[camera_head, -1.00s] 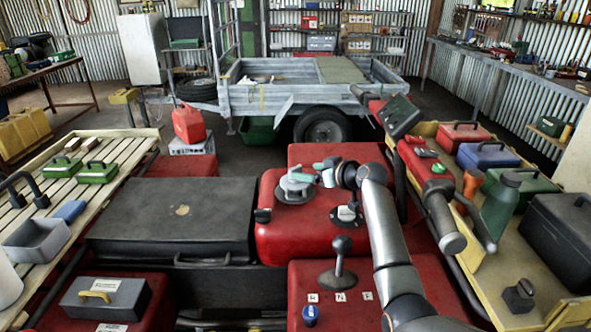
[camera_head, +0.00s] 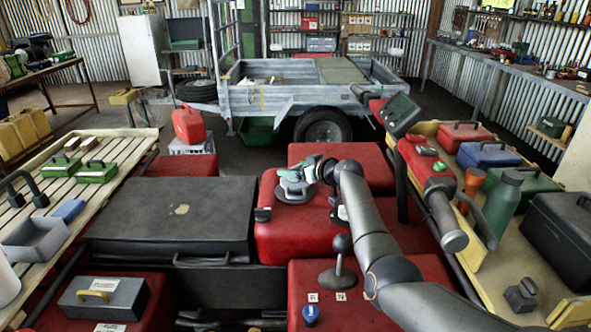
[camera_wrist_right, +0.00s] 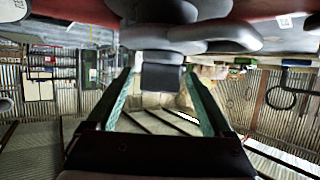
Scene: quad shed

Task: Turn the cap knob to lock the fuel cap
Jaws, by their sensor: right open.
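The fuel cap (camera_head: 294,194) is a grey disc on top of the red tank (camera_head: 285,228) in the middle of the head view. In the right wrist view the cap (camera_wrist_right: 185,38) is large at the top, and its dark knob (camera_wrist_right: 162,77) shows between my fingers. My right gripper (camera_head: 303,170) is just above the cap and hides part of it. In the wrist view my right gripper (camera_wrist_right: 160,95) is open, with a teal-padded finger on each side of the knob and visible gaps. I cannot tell whether a finger touches the cap. My left gripper is out of view.
A gear lever (camera_head: 340,262) and a blue-topped knob (camera_head: 310,314) stand in front of the tank. A handlebar (camera_head: 440,205) rises at right, beside a shelf with a green bottle (camera_head: 502,203). A black case (camera_head: 180,215) lies at left.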

